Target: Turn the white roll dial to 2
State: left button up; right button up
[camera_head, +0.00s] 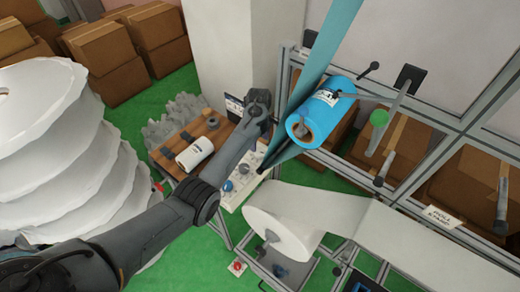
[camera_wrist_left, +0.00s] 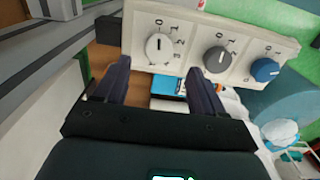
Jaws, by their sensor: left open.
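The control panel (camera_wrist_left: 231,27) fills the top of the left wrist view, tilted. Its white dial (camera_wrist_left: 159,47) is at the left, with numbers from 0 around it; its mark seems to point up near 0, though it is small. A grey dial (camera_wrist_left: 217,59) and a blue dial (camera_wrist_left: 265,69) sit to its right. My left gripper (camera_wrist_left: 158,72) is open, its fingers apart on either side below the white dial and nothing between them. In the head view the blue dial (camera_head: 228,185) and grey dial (camera_head: 243,168) show; my left arm partly covers the panel. My right gripper is not in view.
A blue roll (camera_head: 318,115) with teal film is close right of the arm. A large white roll (camera_head: 280,222) stands in front of the panel. A small white roll (camera_head: 194,153) lies on the wooden bench behind the panel. Stacked white rolls (camera_head: 60,150) fill the left.

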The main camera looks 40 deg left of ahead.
aim_at(260, 152)
pick_arm(q)
jog(key=shift+w+f, duration=0.1)
jog(key=shift+f, duration=3.1)
jog(key=c, duration=1.1)
jog(key=shift+o, duration=0.2)
